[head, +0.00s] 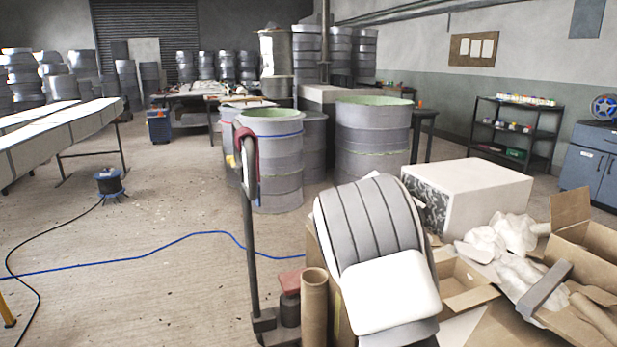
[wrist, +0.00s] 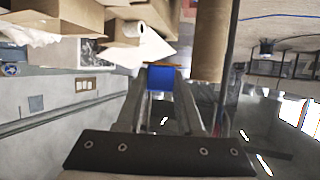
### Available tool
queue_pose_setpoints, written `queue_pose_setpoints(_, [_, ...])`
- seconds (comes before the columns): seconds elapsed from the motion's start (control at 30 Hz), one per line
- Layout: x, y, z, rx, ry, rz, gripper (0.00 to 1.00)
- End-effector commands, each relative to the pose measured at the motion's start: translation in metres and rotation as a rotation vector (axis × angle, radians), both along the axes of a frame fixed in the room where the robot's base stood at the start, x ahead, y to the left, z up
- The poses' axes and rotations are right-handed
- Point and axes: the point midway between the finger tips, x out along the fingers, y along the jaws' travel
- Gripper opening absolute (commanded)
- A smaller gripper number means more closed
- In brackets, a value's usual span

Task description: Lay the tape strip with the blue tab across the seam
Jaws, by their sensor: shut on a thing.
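My gripper (wrist: 160,85) shows in the wrist view, its two grey fingers reaching up from the dark palm plate. It is shut on a blue tab (wrist: 160,77), which sits between the fingertips. A thin brownish edge shows just beyond the tab; I cannot tell whether it is the tape strip. In the head view I cannot make out my gripper or the tape. A grey ribbed rounded piece (head: 366,215) with a white panel (head: 390,290) stands in the foreground there. I cannot pick out the seam in either view.
Open cardboard boxes (head: 466,285) with crumpled white material (head: 500,232) lie at right, beside a large pale block (head: 470,195). A cardboard tube (head: 314,300) stands by a dark post (head: 250,240). Grey drums (head: 372,140) stand behind. A blue hose (head: 150,258) crosses the open floor.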

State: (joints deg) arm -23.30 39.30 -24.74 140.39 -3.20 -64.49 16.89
Motion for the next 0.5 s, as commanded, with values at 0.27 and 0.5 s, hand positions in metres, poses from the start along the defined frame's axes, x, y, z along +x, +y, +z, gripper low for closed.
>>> queue_pose_setpoints(0.27, [0.001,-0.002,0.041,-0.001,-0.001,-0.005,0.00])
queue_pose_setpoints(0.5, [0.001,-0.002,0.086,-0.001,-0.001,-0.006,0.00])
